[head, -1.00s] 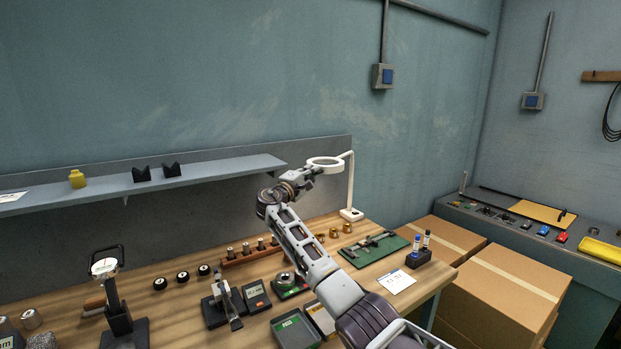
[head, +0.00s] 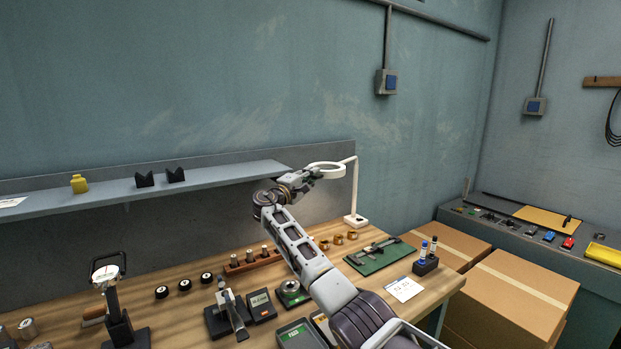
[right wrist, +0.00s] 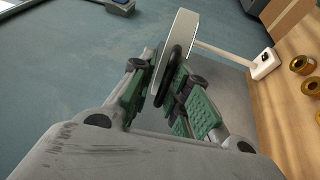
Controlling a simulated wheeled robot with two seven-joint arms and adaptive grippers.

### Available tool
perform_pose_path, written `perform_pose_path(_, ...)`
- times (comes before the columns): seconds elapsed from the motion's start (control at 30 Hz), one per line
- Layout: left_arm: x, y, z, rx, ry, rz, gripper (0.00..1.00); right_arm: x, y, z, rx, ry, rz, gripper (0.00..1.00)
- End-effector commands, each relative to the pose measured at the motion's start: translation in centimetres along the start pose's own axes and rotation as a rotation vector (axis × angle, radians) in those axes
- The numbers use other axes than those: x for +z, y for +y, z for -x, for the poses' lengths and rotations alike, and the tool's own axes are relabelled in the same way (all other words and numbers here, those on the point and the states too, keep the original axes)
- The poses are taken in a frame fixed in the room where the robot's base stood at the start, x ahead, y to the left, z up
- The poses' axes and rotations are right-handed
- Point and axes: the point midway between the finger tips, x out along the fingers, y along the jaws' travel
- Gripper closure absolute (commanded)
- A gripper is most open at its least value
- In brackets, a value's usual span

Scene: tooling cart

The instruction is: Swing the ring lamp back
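The ring lamp's white ring head (head: 326,166) stands at the back of the bench, on a thin white post that rises from a small base (head: 355,220). My right gripper (head: 313,173) is at the left edge of the ring. In the right wrist view the ring (right wrist: 178,40) shows nearly edge-on. Its rim lies between the two green-padded fingers of my right gripper (right wrist: 165,85), which look closed on it; the exact contact is partly hidden. The post and base (right wrist: 264,64) show at the right of that view. My left gripper is not in view.
A grey shelf (head: 220,173) runs behind, ending left of the lamp. Brass rings (head: 338,239), a green mat with a caliper (head: 370,258) and a marker holder (head: 426,266) stand near the lamp. Several gauges and tools fill the bench's left. Cardboard boxes (head: 520,290) stand right.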

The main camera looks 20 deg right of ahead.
Motion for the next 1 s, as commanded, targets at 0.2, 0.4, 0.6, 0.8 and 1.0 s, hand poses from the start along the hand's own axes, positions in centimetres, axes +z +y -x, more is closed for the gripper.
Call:
perform_pose_path(0.2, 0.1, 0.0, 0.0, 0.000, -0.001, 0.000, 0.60, 0.0, -0.8, 0.1, -0.009, 0.000, 0.006, 0.70)
perform_pose_path(0.4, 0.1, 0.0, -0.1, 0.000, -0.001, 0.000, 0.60, 0.0, -1.1, 0.1, -0.012, 0.000, 0.008, 0.70)
perform_pose_path(0.6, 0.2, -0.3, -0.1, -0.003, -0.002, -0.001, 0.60, 0.0, -1.2, 0.3, -0.014, 0.000, 0.009, 0.70)
perform_pose_path(0.8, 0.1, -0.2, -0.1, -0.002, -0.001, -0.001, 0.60, -0.1, -1.0, 1.3, -0.011, 0.000, 0.006, 0.70)
perform_pose_path(1.0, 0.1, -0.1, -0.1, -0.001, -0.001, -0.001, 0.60, -0.1, -0.6, 3.3, -0.007, 0.002, 0.002, 0.70)
